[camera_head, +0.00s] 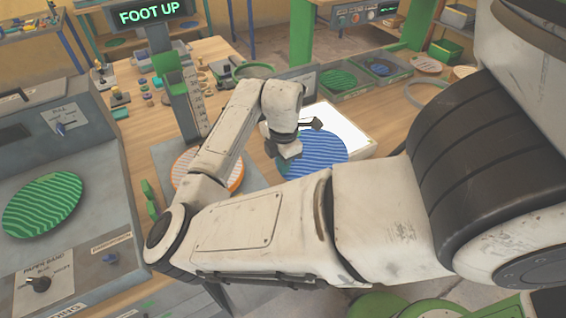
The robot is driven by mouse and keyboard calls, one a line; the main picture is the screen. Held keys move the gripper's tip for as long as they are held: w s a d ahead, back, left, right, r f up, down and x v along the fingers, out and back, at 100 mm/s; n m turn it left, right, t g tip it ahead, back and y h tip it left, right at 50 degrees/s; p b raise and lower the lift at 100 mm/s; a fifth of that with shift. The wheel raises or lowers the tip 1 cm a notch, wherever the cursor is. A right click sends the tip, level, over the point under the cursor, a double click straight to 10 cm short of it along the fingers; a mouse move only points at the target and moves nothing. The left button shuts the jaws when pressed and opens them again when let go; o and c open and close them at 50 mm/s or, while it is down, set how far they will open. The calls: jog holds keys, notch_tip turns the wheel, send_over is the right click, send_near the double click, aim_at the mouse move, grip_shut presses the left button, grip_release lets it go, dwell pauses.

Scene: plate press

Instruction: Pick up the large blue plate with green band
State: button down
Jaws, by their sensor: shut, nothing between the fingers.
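A large blue plate (325,153) with pale wavy stripes lies partly on a bright white panel, right of centre. My gripper (288,160) is over the left side of the plate, pointing down. Its fingers are small in this view and show nothing held. I cannot tell whether they touch the plate.
An orange-rimmed plate (207,168) lies left of my wrist. A green striped plate (42,204) rests on the grey machine at left. A green-edged tray (362,90) holds plates behind. A post with a "FOOT UP" sign (153,15) stands left of my arm.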

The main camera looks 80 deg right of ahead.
jog(key=shift+w+a, duration=0.7)
jog(key=shift+w, duration=0.05)
jog(key=r+p, duration=0.1)
jog(key=p, duration=0.1)
jog(key=shift+r+p, duration=0.25)
jog(key=shift+p, duration=0.05)
jog(key=shift+w, duration=0.1)
